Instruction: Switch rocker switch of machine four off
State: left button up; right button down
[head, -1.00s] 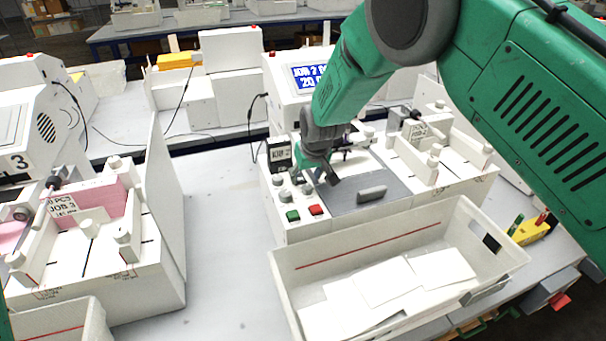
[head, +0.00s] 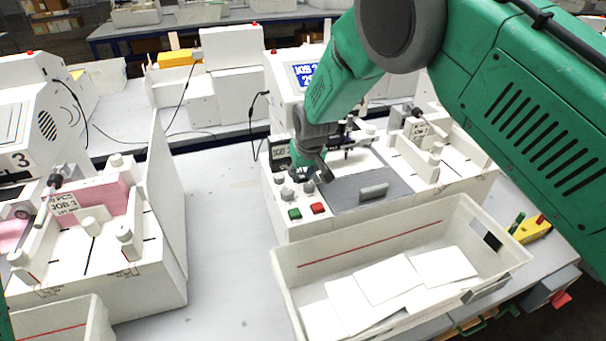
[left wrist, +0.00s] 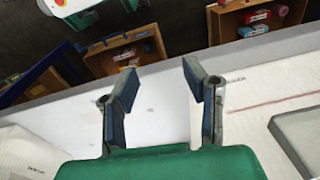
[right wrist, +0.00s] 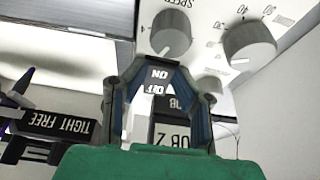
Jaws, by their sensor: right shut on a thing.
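The machine (head: 295,225) in the middle of the head view has a white body, a blue screen, grey knobs and a green and a red button. Its number is not visible. My right gripper (head: 312,178) is low over its control panel, behind the buttons. In the right wrist view my right gripper (right wrist: 160,72) is closed around a small dark part with white lettering, apparently the rocker switch (right wrist: 158,74). The fingers hide most of it, so its position is unclear. My left gripper (left wrist: 155,85) is open and empty in the left wrist view.
Two grey knobs (right wrist: 171,33) sit close to the right fingertips. A white bin (head: 375,245) with white sheets stands before the machine. Machine three (head: 95,235) and its upright white panel (head: 165,200) are at left. Bare table (head: 220,220) lies between the machines.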

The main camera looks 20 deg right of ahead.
aim_at(302, 178)
jog(key=shift+w+a+r+g, duration=0.1)
jog(key=shift+w+a+g, duration=0.15)
jog(key=shift+g, duration=0.45)
jog(key=shift+w+d+r+g+b, duration=0.15)
jog(key=shift+d+g+b, duration=0.2)
jog(key=shift+g+b, duration=0.4)
jog(key=shift+a+g, duration=0.1)
jog(key=shift+g, duration=0.15)
jog(key=shift+a+r, duration=0.1)
jog(key=c, duration=1.3)
grip_release()
jog(key=r, duration=1.1)
jog(key=shift+s+r, duration=0.35)
jog(key=shift+r, duration=0.05)
